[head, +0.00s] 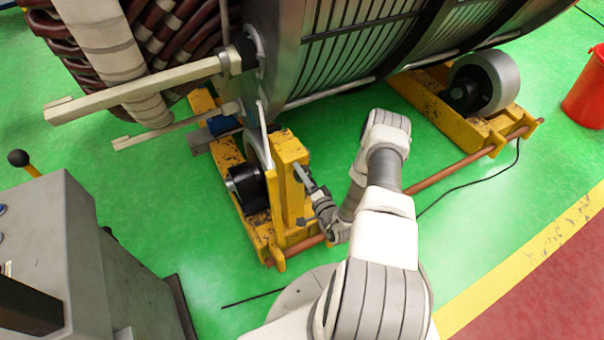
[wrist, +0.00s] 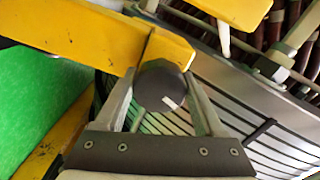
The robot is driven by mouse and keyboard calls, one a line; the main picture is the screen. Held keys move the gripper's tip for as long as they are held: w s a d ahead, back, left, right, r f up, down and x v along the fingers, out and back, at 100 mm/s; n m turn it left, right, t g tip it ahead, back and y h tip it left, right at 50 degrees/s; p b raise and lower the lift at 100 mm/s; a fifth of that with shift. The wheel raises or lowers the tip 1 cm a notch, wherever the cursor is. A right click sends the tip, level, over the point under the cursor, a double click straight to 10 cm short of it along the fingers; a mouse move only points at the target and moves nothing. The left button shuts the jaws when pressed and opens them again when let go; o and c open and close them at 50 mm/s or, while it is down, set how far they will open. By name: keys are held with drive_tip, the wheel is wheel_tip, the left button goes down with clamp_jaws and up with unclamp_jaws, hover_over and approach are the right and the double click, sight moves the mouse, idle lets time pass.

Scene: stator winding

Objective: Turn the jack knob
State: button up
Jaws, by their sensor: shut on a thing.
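The jack knob (wrist: 158,82) is a dark round knob with a white mark on its face, set at the end of a yellow beam (wrist: 85,32) in the wrist view. My gripper (wrist: 162,92) is shut on the knob, one finger along each side of it. In the head view my gripper (head: 299,170) reaches the upper part of the yellow jack stand (head: 290,152). The knob itself cannot be made out there behind the fingers.
The large ribbed stator (head: 350,45) lies behind the stand. A yellow roller support (head: 440,108) stands to the right, joined by a brown rod (head: 470,160). A grey cabinet (head: 70,250) is at left. A red bucket (head: 588,92) stands far right. Green floor is open at right.

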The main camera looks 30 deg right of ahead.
drive_tip(key=shift+n, duration=2.1)
drive_tip(key=o, duration=1.4)
drive_tip(key=shift+c, duration=0.2)
